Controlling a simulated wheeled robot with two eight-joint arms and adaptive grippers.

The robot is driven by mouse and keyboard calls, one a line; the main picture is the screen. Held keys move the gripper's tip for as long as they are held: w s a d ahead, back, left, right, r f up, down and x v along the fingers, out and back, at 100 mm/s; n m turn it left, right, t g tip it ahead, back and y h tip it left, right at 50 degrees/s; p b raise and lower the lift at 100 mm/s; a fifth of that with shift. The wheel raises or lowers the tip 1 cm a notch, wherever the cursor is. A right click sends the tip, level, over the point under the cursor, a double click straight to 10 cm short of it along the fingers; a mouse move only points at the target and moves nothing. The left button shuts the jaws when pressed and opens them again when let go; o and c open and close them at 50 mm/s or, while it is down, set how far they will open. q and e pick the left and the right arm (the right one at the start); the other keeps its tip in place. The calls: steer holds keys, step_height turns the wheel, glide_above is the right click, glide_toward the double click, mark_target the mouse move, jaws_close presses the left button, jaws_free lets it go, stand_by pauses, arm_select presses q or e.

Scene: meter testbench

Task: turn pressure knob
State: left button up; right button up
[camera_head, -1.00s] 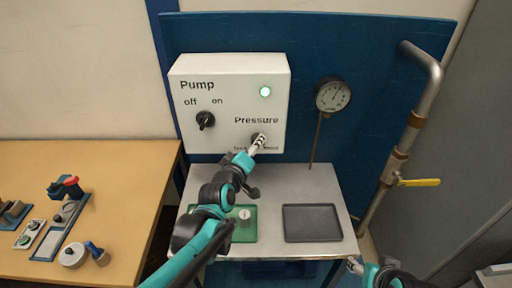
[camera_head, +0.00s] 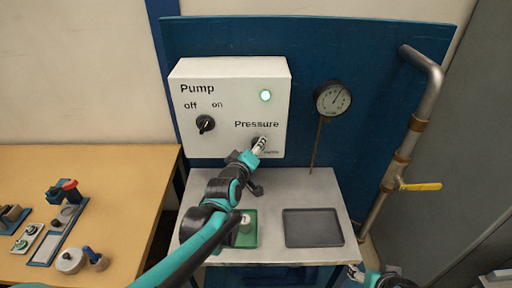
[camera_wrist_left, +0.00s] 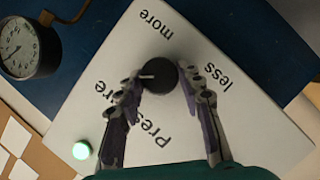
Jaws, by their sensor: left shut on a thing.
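The black pressure knob (camera_wrist_left: 158,76) sits on the white control box (camera_head: 230,78), below the word "Pressure". In the left wrist view its white pointer mark points left, with "more" above it in the picture and "less" to its right. My left gripper (camera_wrist_left: 163,78) is shut on the knob, with a finger on either side of it. In the head view the left gripper (camera_head: 258,147) hides most of the knob and the "less" label. My right gripper (camera_head: 355,270) shows only partly at the bottom, away from the box, and its fingers are too small to judge.
A pump knob (camera_head: 205,124) and a lit green lamp (camera_head: 265,96) are on the box. A round gauge (camera_head: 332,98) and a pipe with a yellow valve handle (camera_head: 420,186) stand right. A green tray (camera_head: 248,238) and a dark tray (camera_head: 313,228) lie on the bench.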

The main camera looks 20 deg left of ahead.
arm_select(q)
steer(key=shift+m+p, duration=0.3)
steer(key=shift+m, duration=0.1)
steer(key=o, duration=1.2)
steer(key=shift+c, duration=0.2)
steer(key=v, duration=1.2)
steer(key=shift+d, duration=0.2)
